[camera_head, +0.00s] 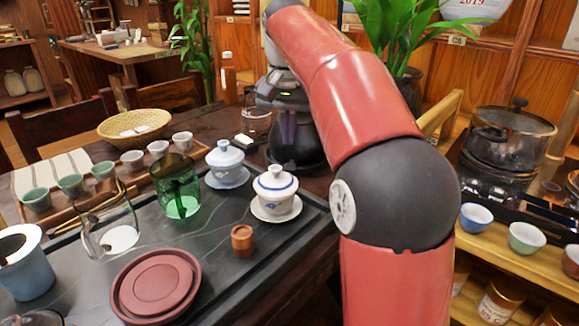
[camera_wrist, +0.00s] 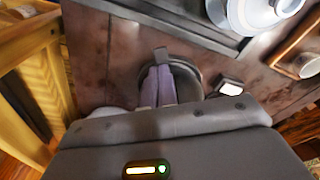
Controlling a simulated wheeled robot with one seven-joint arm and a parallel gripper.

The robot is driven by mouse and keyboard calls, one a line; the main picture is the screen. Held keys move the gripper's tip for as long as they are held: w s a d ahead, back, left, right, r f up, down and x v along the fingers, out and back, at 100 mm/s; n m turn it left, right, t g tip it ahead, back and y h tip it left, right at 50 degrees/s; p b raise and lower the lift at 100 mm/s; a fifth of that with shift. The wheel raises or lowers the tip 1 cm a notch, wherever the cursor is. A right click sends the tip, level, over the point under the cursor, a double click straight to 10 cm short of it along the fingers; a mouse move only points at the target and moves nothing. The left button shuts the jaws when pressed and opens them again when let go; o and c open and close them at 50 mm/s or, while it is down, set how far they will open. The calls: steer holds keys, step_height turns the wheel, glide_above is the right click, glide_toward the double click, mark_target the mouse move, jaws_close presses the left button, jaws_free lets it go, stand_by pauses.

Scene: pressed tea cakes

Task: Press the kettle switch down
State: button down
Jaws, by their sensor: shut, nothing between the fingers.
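The black kettle (camera_head: 297,145) stands on the dark table behind the tea tray in the head view, mostly under my wrist and arm. In the wrist view, its dark rounded body (camera_wrist: 187,72) shows behind my fingers. A small grey tab (camera_wrist: 161,54) sticks out at its far edge, just beyond my fingertips; I cannot tell whether it is the switch, or if it is up or down. My gripper (camera_wrist: 164,73) is shut and empty, with its fingers over the kettle. Whether they touch it is not clear.
A white lidded gaiwan (camera_head: 275,190) and a pale blue one (camera_head: 226,158) stand on the black tea tray (camera_head: 235,285), near the kettle. A small white item (camera_wrist: 230,87) lies to the kettle's right in the wrist view. A wooden chair (camera_wrist: 40,75) is at left there.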

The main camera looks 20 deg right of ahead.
mark_target(289, 169)
step_height(289, 169, down, 5)
steer(key=shift+w+r+b, duration=0.1)
steer(key=shift+w+b, duration=0.05)
steer(key=shift+b, duration=0.6)
steer(key=shift+w+d+f+b, duration=0.1)
steer(key=shift+f+b, duration=0.4)
steer(key=shift+f+b, duration=0.6)
steer(key=shift+f, duration=0.25)
steer(key=shift+s+a+r, duration=0.2)
steer(key=shift+s, duration=0.3)
steer(key=shift+s+a+r, duration=0.15)
steer(key=shift+s+a, duration=0.1)
steer(key=shift+s, duration=0.2)
steer(key=shift+s+a+r, duration=0.2)
steer(key=shift+s, duration=0.3)
